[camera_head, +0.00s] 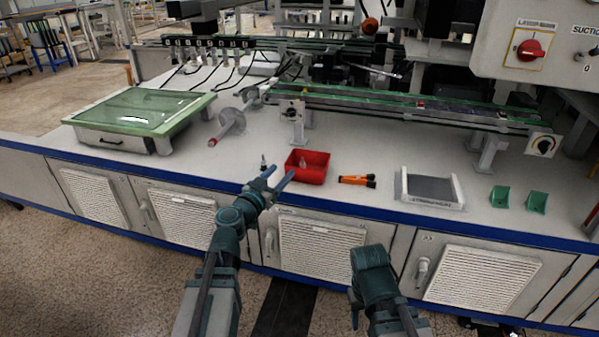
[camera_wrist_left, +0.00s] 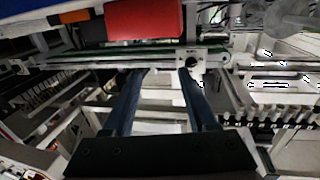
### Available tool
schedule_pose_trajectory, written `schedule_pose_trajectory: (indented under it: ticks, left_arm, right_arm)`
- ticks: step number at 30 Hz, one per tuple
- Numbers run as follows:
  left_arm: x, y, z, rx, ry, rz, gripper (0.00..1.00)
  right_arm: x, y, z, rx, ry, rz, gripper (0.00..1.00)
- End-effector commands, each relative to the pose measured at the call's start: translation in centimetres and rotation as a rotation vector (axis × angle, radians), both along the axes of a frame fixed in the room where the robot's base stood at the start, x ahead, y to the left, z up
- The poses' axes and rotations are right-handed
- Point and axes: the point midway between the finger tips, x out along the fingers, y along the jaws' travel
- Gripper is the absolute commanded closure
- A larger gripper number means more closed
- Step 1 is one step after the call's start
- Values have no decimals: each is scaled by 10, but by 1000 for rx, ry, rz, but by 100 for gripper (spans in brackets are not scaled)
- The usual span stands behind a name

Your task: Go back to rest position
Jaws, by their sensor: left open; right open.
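My left gripper (camera_head: 279,176) is open and empty in the head view, at the front edge of the bench, just left of the red bin. In the left wrist view its two dark fingers (camera_wrist_left: 158,85) stand apart with nothing between them. My right arm (camera_head: 374,280) shows low in the middle of the head view, in front of the cabinets. Its fingertips are hidden, so I see no jaw there.
A red bin (camera_head: 321,174) stands on the bench, with an orange-and-black tool (camera_head: 357,181) to its right. A grey tray (camera_head: 405,192) and two green cups (camera_head: 500,196) lie further right. A green-framed panel (camera_head: 206,99) is at left. The floor before the cabinets is clear at left.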

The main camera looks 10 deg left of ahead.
Motion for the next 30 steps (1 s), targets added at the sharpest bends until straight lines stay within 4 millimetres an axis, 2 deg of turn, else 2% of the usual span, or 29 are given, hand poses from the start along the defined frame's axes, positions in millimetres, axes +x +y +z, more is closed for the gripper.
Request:
schedule_pose_trajectory:
  ticks: [3,17,20,23,24,27,30]
  left_arm:
    - [-9,-2,0,0,0,-1,42]
    - [-10,-6,0,0,4,-12,42]
    - [-13,-31,-4,7,38,-82,42]
    - [-24,-83,-18,24,135,-226,42]
    - [-33,-108,-28,36,197,-297,42]
    - [-64,-164,-61,78,403,-453,42]
    - [-104,-199,-97,141,645,-543,42]
  right_arm:
    - [0,0,0,0,0,0,50]
    - [0,0,1,0,0,0,50]
    - [0,0,4,0,0,0,50]
    - [0,0,11,0,0,1,50]
    - [0,0,15,-1,0,1,50]
    - [0,0,23,-1,1,2,50]
    - [0,0,30,-1,1,2,50]
